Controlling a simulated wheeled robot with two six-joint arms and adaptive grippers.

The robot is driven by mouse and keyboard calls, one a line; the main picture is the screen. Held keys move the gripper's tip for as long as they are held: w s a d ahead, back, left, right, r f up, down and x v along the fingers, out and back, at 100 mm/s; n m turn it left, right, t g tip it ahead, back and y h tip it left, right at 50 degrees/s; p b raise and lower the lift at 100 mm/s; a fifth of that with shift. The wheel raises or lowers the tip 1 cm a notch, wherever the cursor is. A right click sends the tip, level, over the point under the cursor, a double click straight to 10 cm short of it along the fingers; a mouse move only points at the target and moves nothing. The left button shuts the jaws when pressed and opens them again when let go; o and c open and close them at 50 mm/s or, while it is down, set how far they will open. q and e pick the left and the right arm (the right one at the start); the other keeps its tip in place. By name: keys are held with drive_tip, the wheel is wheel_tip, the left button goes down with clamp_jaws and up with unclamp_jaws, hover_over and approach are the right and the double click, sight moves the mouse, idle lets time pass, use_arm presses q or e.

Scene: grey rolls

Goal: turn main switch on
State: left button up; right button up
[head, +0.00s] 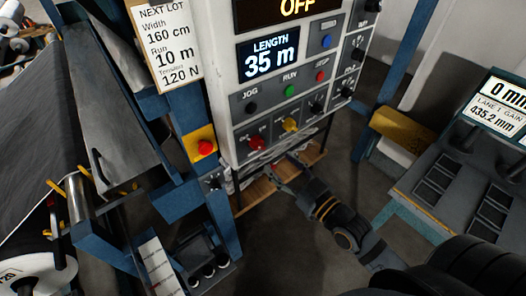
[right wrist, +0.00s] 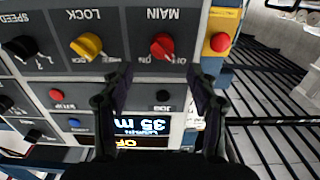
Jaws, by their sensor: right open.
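The main switch is a red rotary knob (head: 256,142) at the lower left of the grey control panel (head: 222,75). In the right wrist view, upside down, the red knob (right wrist: 162,46) sits by the label MAIN. The panel's top display (head: 297,8) reads OFF. My right gripper (head: 280,168) is just below the panel's lower edge in the head view. In the right wrist view my right gripper (right wrist: 158,82) has its fingers spread, with nothing between the tips, and the red knob lies ahead between their lines. I cannot tell the exact gap. My left gripper is not in view.
A yellow LOCK knob (head: 290,124) is beside the red one. JOG (head: 251,107), RUN (head: 289,91) and STOP (head: 320,76) buttons sit above. A red button on a yellow box (head: 199,140) is left of the panel. A blue post (head: 395,60) stands to the right.

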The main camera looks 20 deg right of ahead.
sight(262, 146)
drive_tip(key=b+x, duration=0.2)
drive_tip(key=x, duration=0.5)
drive_tip(key=shift+w+a+b, duration=0.15)
drive_tip(key=shift+a+b, duration=0.05)
drive_tip(key=shift+b, duration=0.15)
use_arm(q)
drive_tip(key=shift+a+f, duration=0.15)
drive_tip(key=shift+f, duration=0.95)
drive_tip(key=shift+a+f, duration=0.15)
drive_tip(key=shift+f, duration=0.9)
use_arm(e)
drive_tip(key=shift+w+a, duration=0.25)
drive_tip(key=shift+w, duration=0.25)
drive_tip(key=c, duration=1.2)
